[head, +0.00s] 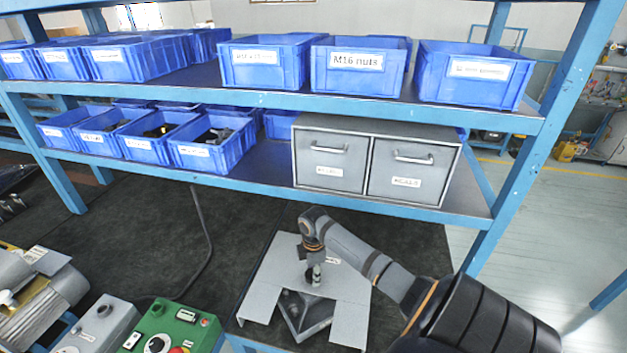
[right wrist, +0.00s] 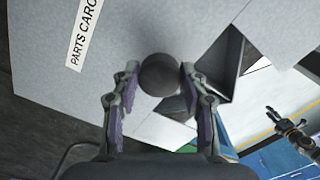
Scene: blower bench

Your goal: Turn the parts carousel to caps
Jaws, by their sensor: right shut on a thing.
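The parts carousel (head: 268,285) is a flat grey housing on the bench, low centre in the head view. Its cover shows a wedge-shaped opening (head: 308,318) towards me, with dark inner faces; I cannot tell which compartment lies there. In the right wrist view the label "PARTS CARO…" (right wrist: 84,32) is cut off. My right gripper (head: 314,278) reaches down over the carousel. In the right wrist view its fingers are shut on a dark round knob (right wrist: 160,74). What looks like my left gripper (right wrist: 288,122) shows small at the right there, away from the carousel; its jaws are unclear.
A blue shelf rack stands behind, with blue bins (head: 358,68) on its upper board and more bins (head: 213,145) below. A grey two-drawer cabinet (head: 375,160) stands above the carousel. A green control box (head: 172,328) and a grey box (head: 98,325) are at the lower left.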

